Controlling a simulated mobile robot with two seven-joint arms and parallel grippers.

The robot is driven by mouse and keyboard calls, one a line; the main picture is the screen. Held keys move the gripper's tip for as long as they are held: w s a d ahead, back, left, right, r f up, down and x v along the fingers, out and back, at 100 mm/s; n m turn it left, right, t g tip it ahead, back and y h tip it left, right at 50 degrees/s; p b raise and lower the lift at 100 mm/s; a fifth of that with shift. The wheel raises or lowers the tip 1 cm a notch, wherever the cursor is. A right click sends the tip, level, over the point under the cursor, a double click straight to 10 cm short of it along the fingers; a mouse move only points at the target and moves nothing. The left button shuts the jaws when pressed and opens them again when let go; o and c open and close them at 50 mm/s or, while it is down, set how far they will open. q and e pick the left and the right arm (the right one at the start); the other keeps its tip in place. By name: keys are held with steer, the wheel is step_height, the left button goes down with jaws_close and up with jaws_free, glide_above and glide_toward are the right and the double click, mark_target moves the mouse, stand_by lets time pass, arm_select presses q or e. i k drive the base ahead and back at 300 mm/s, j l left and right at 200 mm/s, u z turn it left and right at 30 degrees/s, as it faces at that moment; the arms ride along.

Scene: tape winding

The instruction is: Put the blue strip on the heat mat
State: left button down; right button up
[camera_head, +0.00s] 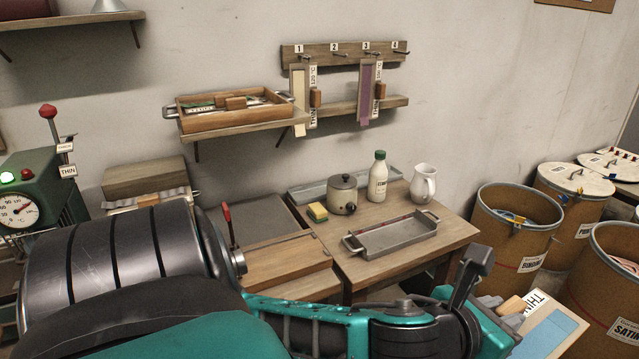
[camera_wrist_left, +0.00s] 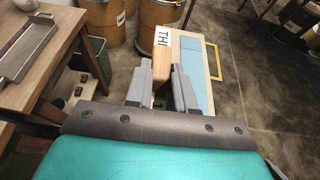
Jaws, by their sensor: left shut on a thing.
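My left gripper (camera_head: 497,306) is at the lower right of the head view, shut on the wooden grip block of the blue strip (camera_head: 556,331). In the left wrist view the block sits between the fingers (camera_wrist_left: 161,76), with a white tag reading "THI" beside it. The blue strip (camera_wrist_left: 193,72) lies in a pale frame-like holder, held in the air above the floor. A flat dark grey surface (camera_head: 238,226) on the bench may be the heat mat; I cannot tell for sure. My left arm covers part of the bench. My right gripper is not in view.
Drums (camera_head: 515,226) stand at right. Two strips hang from the numbered rack (camera_head: 342,53). A red-knobbed machine (camera_head: 35,175) is at left.

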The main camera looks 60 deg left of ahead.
mark_target(249, 222)
steer(key=i+u, duration=0.45)
steer(key=i+l+u, duration=0.15)
steer(key=i+u, duration=0.25)
steer(key=i+j+u, duration=0.1)
steer(key=u, duration=0.3)
steer(key=i+u, duration=0.15)
steer(key=u, duration=0.25)
steer(key=i+u, duration=0.1)
steer(key=u, duration=0.3)
steer(key=i+u, duration=0.4)
steer(key=k+j, duration=0.05)
